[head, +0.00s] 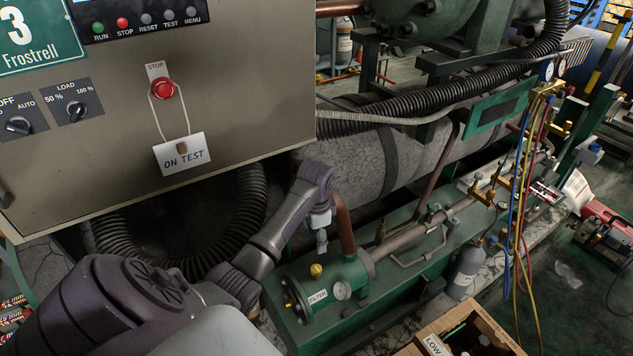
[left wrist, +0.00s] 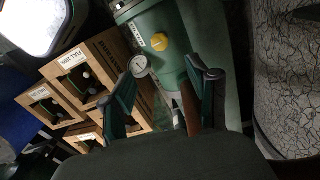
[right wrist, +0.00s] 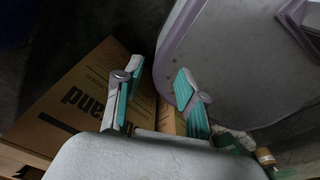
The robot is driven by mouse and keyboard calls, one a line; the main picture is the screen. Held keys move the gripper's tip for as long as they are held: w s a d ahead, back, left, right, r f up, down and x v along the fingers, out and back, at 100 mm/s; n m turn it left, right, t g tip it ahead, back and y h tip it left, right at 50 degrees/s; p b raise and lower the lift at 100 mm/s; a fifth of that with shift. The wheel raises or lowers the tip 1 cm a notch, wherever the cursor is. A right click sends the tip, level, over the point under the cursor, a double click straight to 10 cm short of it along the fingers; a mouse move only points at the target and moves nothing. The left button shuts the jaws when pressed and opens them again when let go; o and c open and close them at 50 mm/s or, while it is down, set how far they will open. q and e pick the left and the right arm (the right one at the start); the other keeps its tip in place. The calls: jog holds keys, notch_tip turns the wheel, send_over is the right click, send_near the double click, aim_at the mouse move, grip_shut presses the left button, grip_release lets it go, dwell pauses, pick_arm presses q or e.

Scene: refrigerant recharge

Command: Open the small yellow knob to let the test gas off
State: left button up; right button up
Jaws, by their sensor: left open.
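The small yellow knob (head: 317,270) sits on top of the green filter vessel (head: 354,272), beside a round white-faced gauge (head: 342,291). My left gripper (head: 321,247) points down just above the knob in the head view, apart from it. In the left wrist view the knob (left wrist: 160,42) shows beyond the open, empty fingers of my left gripper (left wrist: 165,72), with the gauge (left wrist: 138,66) near the left finger. My right gripper (right wrist: 158,70) shows only in the right wrist view, open with nothing between its fingers.
A grey control cabinet (head: 230,80) stands close left of my left arm. Pipes (head: 405,235) run right from the vessel. A manifold with coloured hoses (head: 525,150) hangs at the right. An open cardboard box (head: 490,335) is at the bottom; a box (right wrist: 85,100) lies below my right gripper.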

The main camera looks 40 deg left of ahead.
aim_at(317, 268)
pick_arm(q)
notch_tip(317, 268, down, 14)
jog(key=shift+r+b, duration=0.2)
jog(key=shift+b, duration=0.65)
pick_arm(e)
jog(key=shift+w+d+f, duration=0.4)
jog(key=shift+d+f, duration=0.15)
jog(key=shift+f, duration=0.25)
pick_arm(q)
jog(key=shift+c, duration=0.2)
grip_shut()
